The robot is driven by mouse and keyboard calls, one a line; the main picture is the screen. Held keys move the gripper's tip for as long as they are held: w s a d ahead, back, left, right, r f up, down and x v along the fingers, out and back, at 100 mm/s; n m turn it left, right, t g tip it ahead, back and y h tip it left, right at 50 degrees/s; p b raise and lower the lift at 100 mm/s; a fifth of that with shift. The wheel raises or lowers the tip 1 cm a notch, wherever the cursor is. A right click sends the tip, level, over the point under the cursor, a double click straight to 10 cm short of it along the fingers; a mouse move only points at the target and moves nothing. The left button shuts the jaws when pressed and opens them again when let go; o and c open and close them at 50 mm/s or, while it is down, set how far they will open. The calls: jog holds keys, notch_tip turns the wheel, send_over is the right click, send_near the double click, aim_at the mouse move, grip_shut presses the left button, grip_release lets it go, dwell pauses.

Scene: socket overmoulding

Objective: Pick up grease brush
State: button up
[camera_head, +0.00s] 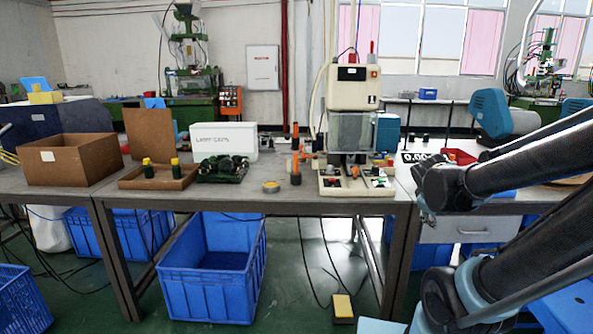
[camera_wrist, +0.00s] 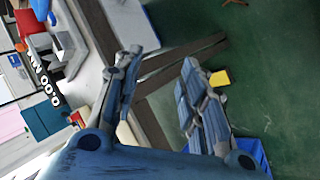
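I cannot clearly make out a grease brush. An upright orange tool with a dark top (camera_head: 295,160) stands on the table left of the white machine; I cannot tell whether it is the brush. A small round tin with a yellowish top (camera_head: 271,186) sits beside it, to its left. My gripper (camera_wrist: 160,62) is open and empty in the wrist view, its two fingers wide apart over the table edge and green floor. In the head view my arm reaches in from the right, well away from the orange tool.
A white machine (camera_head: 353,88) stands on the table (camera_head: 240,198). Left of it are a white box (camera_head: 223,138), dark green parts (camera_head: 221,169), a shallow wooden tray (camera_head: 158,181) with two bottles, and a brown box (camera_head: 70,160). A blue crate (camera_head: 211,291) is below.

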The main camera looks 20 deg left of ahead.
jog(key=w+a+r+n+t, duration=0.3)
jog(key=w+a+n+t, duration=0.1)
jog(key=w+a+n, duration=0.4)
jog(key=n+t+y, duration=0.4)
jog(key=n+y, duration=0.8)
jog(key=n, duration=1.1)
send_near(296, 163)
jog(key=x, duration=0.5)
jog(key=shift+w+d+f, duration=0.15)
jog(key=shift+w+d, duration=0.05)
jog(key=shift+w, duration=0.1)
jog(key=shift+x, duration=2.8)
jog(key=shift+s+a, duration=0.1)
jog(key=shift+a, duration=0.1)
grip_shut()
